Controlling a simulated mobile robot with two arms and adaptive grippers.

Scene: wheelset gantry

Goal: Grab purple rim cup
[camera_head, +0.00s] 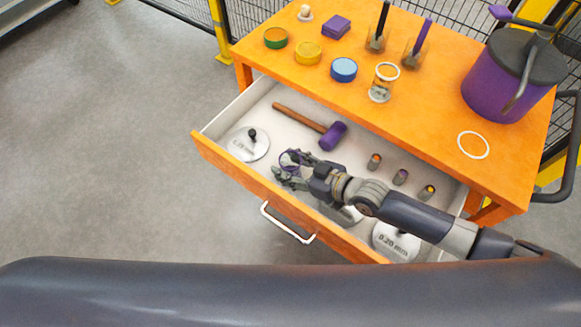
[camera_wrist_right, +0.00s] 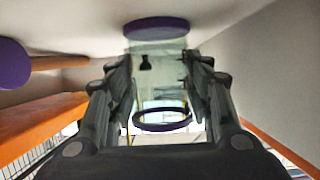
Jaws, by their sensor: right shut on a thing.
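The purple rim cup (camera_head: 290,158) is at my right gripper (camera_head: 283,171), over the left part of the open drawer in the head view. In the right wrist view the clear cup shows with its purple ring (camera_wrist_right: 162,127) between the fingers and a purple disc at its far end. My right gripper (camera_wrist_right: 160,105) is shut on the cup, a finger on each side. The fingers hide part of the cup in the head view. I cannot tell whether it touches the drawer floor. My left gripper is not in view.
The open drawer (camera_head: 193,147) holds a purple-headed mallet (camera_head: 332,136), round weights (camera_head: 247,146) and several small cylinders. On the orange table (camera_head: 440,100) stand a white-rimmed cup (camera_head: 383,83), colored discs and a large purple pot (camera_head: 495,93). The drawer's walls surround the gripper.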

